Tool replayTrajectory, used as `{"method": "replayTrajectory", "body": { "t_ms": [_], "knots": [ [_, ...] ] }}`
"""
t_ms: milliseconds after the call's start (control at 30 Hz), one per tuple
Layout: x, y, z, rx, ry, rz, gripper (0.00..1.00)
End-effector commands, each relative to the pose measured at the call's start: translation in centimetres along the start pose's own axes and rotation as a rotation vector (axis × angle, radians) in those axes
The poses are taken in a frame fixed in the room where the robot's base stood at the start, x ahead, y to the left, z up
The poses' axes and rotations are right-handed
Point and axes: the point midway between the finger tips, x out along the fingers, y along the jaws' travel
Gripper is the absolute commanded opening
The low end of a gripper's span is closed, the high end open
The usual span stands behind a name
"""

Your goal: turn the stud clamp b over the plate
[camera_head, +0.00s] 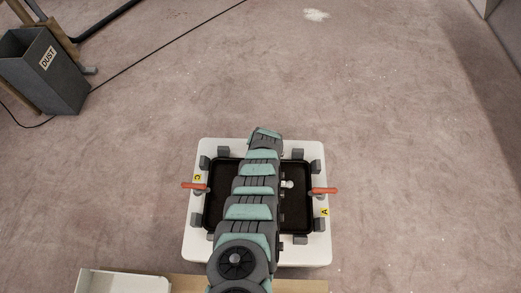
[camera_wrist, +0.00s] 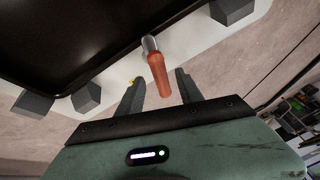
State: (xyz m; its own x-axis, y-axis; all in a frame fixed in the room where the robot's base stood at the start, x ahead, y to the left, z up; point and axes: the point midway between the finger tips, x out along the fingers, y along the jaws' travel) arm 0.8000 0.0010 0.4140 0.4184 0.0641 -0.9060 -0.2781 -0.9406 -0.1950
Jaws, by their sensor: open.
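The dark plate (camera_head: 222,172) lies in a white frame (camera_head: 190,240). In the wrist view, one orange clamp handle (camera_wrist: 158,75) runs from a grey stud (camera_wrist: 149,44) outward, away from the dark plate (camera_wrist: 60,40). It lies between the two fingers of my open gripper (camera_wrist: 160,78), with gaps on both sides. This clamp's letter cannot be read; only a sliver of yellow label shows. In the head view my arm covers the middle of the plate, and clamp b and the gripper fingers are hidden.
Clamp C (camera_head: 193,185) and clamp A (camera_head: 324,190) have orange handles pointing outward at the left and right. Grey blocks (camera_head: 222,152) stand around the plate. A dust bin (camera_head: 45,70) stands upper left, a white tray (camera_head: 120,282) lower left. The floor beyond is mostly clear.

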Motion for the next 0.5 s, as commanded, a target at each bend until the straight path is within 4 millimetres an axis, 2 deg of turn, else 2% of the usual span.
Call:
{"method": "replayTrajectory", "body": {
  "t_ms": [33,100,500],
  "knots": [
    [1.01,0.1,0.22,0.001,0.0,-0.001,0.43],
    [1.42,0.04,0.21,0.001,0.0,-0.001,0.43],
    [1.85,-0.05,-0.01,0.0,0.0,0.0,0.43]
  ]
}}
